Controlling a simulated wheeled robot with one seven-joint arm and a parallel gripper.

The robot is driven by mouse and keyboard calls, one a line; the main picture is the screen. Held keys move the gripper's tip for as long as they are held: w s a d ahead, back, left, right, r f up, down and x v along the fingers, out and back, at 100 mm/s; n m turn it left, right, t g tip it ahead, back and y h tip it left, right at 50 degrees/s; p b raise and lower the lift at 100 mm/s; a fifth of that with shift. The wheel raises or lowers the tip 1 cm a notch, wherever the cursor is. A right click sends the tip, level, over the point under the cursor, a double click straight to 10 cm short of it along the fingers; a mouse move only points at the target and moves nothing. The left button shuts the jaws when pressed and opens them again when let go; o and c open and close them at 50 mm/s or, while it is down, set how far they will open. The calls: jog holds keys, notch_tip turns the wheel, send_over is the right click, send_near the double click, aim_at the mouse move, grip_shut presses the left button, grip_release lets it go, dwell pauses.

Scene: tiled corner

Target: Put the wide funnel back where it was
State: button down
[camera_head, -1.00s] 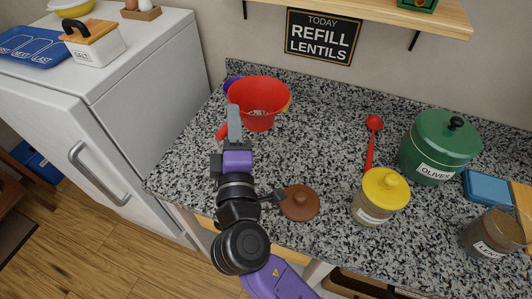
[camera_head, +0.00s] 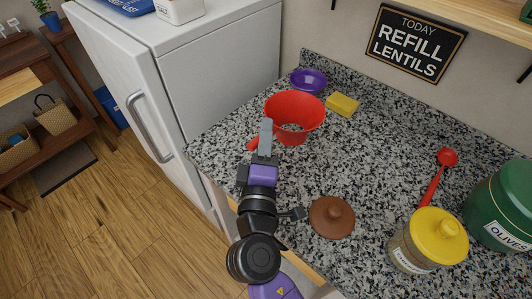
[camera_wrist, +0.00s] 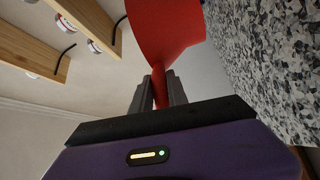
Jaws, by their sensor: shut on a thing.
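The wide red funnel (camera_head: 294,108) is at the back left of the speckled counter in the head view, its broad mouth facing up. My gripper (camera_head: 265,140) is at its near side, shut on a red part of it. In the wrist view the funnel (camera_wrist: 165,30) rises from between my gripper's two grey fingers (camera_wrist: 160,90), which pinch a narrow red piece. Whether the funnel touches the counter cannot be told.
A purple bowl (camera_head: 309,80) and a yellow sponge (camera_head: 343,105) lie behind the funnel. A brown lid (camera_head: 332,217), a yellow-lidded jar (camera_head: 428,242), a red spoon (camera_head: 438,178) and a green olives jar (camera_head: 502,208) stand to the right. The white fridge (camera_head: 185,85) is at left. The counter's middle is clear.

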jog(key=shift+f+b, duration=0.45)
jog(key=shift+f, duration=2.7)
jog(key=c, duration=1.3)
grip_release()
jog(key=shift+r, duration=0.2)
jog(key=s+b, duration=0.1)
jog(key=s, duration=0.3)
jog(key=s+f+b, duration=0.1)
jog(key=s, duration=0.3)
jog(key=s+b, duration=0.1)
jog(key=s, duration=0.3)
jog(key=shift+a+f, duration=0.1)
jog(key=shift+f, duration=0.2)
jog(key=shift+s, duration=0.1)
